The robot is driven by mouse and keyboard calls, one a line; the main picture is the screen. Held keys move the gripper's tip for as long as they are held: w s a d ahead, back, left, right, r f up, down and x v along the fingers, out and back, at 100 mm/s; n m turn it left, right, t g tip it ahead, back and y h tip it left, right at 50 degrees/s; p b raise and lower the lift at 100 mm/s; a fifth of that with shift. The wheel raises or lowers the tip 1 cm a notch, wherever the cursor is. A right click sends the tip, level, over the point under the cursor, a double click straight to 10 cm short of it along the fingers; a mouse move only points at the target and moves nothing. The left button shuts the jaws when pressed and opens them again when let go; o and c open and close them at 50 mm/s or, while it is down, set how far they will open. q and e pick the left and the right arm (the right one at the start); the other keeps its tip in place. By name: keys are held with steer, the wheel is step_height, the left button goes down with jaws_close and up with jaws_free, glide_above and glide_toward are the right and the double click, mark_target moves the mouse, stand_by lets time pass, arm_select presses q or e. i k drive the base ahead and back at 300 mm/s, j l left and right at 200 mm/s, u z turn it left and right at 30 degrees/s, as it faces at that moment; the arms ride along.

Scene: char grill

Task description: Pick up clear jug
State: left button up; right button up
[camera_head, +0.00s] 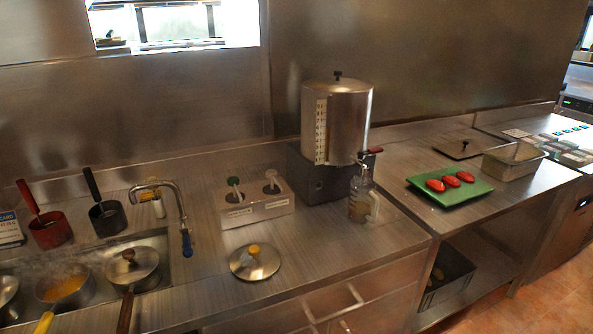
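The clear jug (359,196) stands upright on the steel counter (330,243), just in front of the tall metal dispenser (337,122) and under its tap. It looks see-through, with a pale handle on its right side. Its contents cannot be told. Neither of my grippers shows in the head view.
A steel two-hole holder (258,203) and a lid with a yellow knob (254,262) lie left of the jug. A tap (172,205) and steaming pots (132,268) are further left. A green board (450,187) with red items is at right. Counter in front of the jug is clear.

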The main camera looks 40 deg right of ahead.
mark_target(362, 195)
steer(key=z, duration=1.6)
steer(key=u, duration=1.95)
steer(key=z, duration=1.95)
